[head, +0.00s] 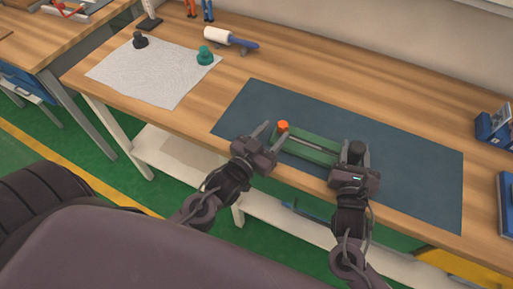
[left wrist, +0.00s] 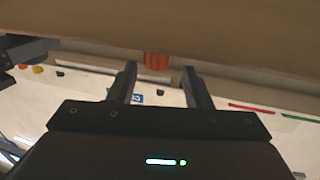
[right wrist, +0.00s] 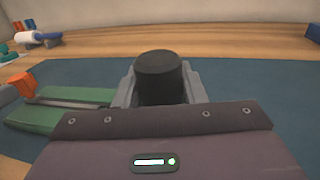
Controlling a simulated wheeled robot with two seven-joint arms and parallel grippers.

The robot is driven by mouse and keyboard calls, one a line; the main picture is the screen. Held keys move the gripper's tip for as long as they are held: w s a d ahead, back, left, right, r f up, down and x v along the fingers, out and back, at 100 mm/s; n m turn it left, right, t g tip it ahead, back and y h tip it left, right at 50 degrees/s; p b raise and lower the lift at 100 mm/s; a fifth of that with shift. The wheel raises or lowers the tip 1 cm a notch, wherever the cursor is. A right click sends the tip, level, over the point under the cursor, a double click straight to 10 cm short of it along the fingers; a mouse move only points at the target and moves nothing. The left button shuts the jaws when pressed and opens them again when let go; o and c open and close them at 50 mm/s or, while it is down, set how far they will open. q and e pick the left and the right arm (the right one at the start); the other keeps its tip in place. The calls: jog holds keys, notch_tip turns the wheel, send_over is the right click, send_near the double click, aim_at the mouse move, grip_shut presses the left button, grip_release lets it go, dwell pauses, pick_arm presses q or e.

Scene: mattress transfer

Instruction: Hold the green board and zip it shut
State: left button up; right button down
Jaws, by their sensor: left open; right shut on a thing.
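The green board (head: 312,146) lies on the dark blue mat, with a light strip running along its length. An orange knob (head: 283,126) stands at its left end and a black knob (head: 357,149) at its right end. My left gripper (head: 274,132) is open beside the orange knob. In the left wrist view the orange knob (left wrist: 157,61) shows beyond and between the two fingers. My right gripper (head: 352,157) is shut on the black knob (right wrist: 159,75), which stands upright between its fingers. The board's right end is hidden behind the right gripper.
The blue mat (head: 420,170) has free room around the board. A grey-white sheet (head: 150,75) holds a black piece (head: 140,41) and a teal piece (head: 205,56). A white-and-blue roller (head: 230,39) lies behind. Blue bins (head: 495,128) stand at the right edge.

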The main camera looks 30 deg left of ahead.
pick_arm(q)
jog(key=s+a, duration=0.2)
jog(key=s, duration=0.7)
jog(key=shift+s, duration=0.15)
pick_arm(e)
jog(key=shift+r, duration=0.1)
jog(key=c, duration=0.8)
grip_release()
jog(key=shift+c, duration=0.2)
jog(key=shift+s, duration=0.15)
